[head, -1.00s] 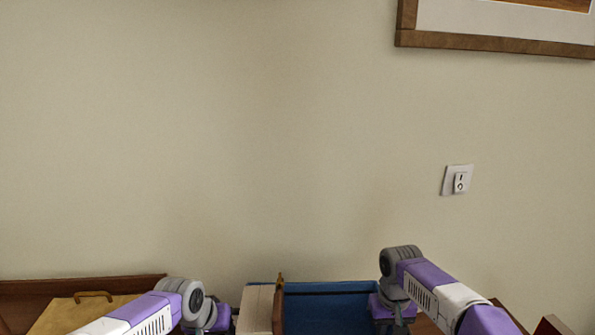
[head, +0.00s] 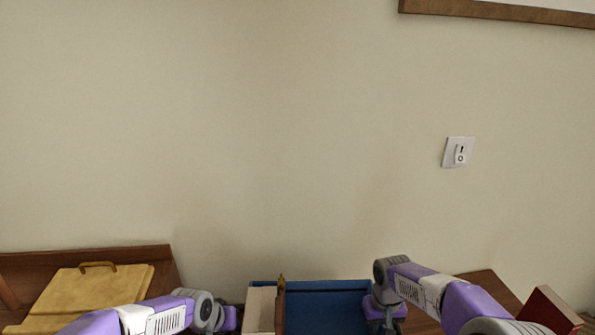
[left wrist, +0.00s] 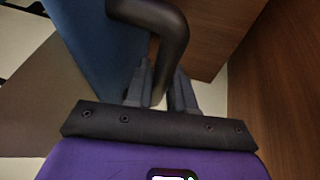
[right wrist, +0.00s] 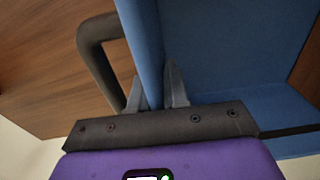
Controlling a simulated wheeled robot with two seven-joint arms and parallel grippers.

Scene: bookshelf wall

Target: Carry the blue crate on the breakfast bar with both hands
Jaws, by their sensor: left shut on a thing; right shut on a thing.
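The blue crate (head: 327,309) is at the bottom centre of the head view, its lower part cut off. A cream block (head: 261,308) and a thin brown piece (head: 280,303) sit in its left part. My left gripper (head: 229,318) is at its left side; in the left wrist view its fingers (left wrist: 160,85) are shut around the crate's dark handle (left wrist: 172,40). My right gripper (head: 381,316) is at the right side; in the right wrist view its fingers (right wrist: 157,85) straddle the blue side wall, beside the other dark handle (right wrist: 88,52). The breakfast bar cannot be made out clearly.
A yellow board or case with a handle (head: 88,292) lies in a brown wooden frame (head: 140,258) at the left. Brown wood (head: 490,287) and a red block (head: 551,308) are at the right. A bare wall with a switch (head: 459,152) stands behind.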

